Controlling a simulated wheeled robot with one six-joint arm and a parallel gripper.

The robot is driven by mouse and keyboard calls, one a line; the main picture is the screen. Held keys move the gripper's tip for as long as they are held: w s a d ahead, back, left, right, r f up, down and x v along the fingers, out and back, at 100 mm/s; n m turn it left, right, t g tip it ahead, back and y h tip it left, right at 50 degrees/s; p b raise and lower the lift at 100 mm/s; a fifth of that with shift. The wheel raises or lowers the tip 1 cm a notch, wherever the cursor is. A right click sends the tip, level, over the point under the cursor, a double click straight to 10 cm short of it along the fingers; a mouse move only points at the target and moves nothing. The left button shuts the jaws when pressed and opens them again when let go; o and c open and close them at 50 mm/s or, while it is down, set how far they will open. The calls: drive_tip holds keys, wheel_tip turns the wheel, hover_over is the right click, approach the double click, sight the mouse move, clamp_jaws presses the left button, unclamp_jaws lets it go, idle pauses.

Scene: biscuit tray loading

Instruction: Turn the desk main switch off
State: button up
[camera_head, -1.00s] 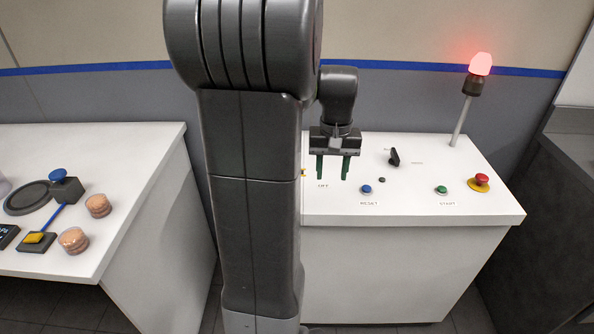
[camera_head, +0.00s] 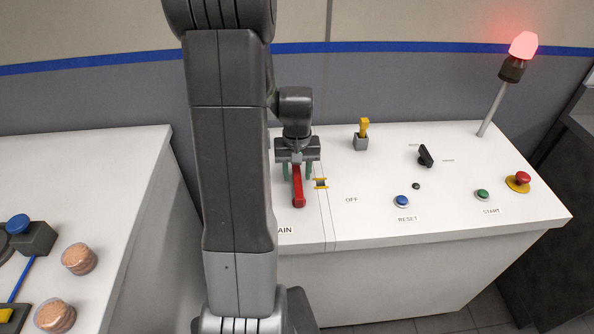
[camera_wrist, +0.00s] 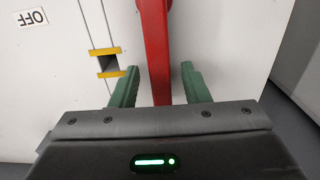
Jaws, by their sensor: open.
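The main switch has a red lever handle (camera_head: 298,188) on the left part of the white desk, beside a partly hidden label ending in "AIN" (camera_head: 285,230). An "OFF" label (camera_head: 351,199) lies to its right. My gripper (camera_head: 297,172) is open, with its green fingers pointing down on either side of the red handle. In the wrist view the red handle (camera_wrist: 158,50) runs between the two apart fingers (camera_wrist: 160,85). My arm hides part of the desk to the left of the switch.
A yellow-marked slot (camera_head: 320,184) lies right of the handle. A yellow toggle (camera_head: 363,132), black selector knob (camera_head: 425,156), blue RESET button (camera_head: 402,201), green START button (camera_head: 482,195), red emergency stop (camera_head: 522,180) and lit red lamp (camera_head: 523,45) stand farther right. Biscuits (camera_head: 79,258) lie on the left table.

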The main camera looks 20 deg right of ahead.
drive_tip(key=shift+c, duration=0.2)
clamp_jaws()
